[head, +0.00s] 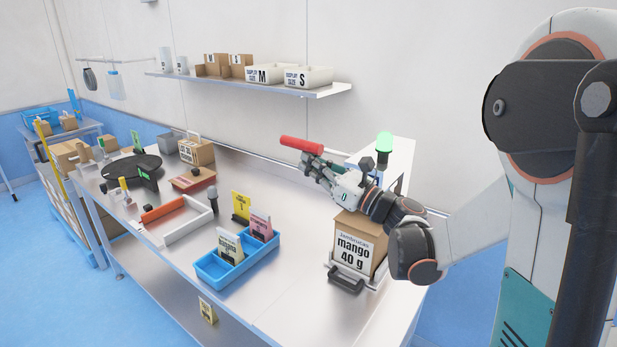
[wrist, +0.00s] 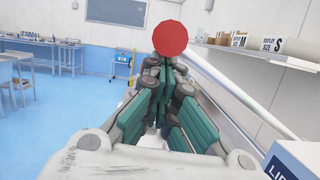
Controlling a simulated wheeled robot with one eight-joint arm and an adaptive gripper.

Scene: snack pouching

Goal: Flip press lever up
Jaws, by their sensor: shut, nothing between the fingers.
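The press lever shows in the head view as a thick red handle (head: 301,145), lying nearly level above the right part of the table. In the wrist view its round red end (wrist: 170,38) faces the camera, just past my fingertips. My gripper (head: 314,164) is just below and right of the handle in the head view. In the wrist view the fingers of my gripper (wrist: 163,68) are together with nothing between them. I cannot tell whether they touch the handle. The lever's arm and pivot are largely hidden by my gripper and wrist.
A cardboard mango box (head: 358,243) stands below my wrist. A white housing (head: 400,154) and a green lamp (head: 384,142) are behind it. A blue tray (head: 212,268) with pouches, an orange-and-white frame (head: 188,229) and a black turntable (head: 120,169) lie leftward. A shelf (head: 325,91) runs along the wall.

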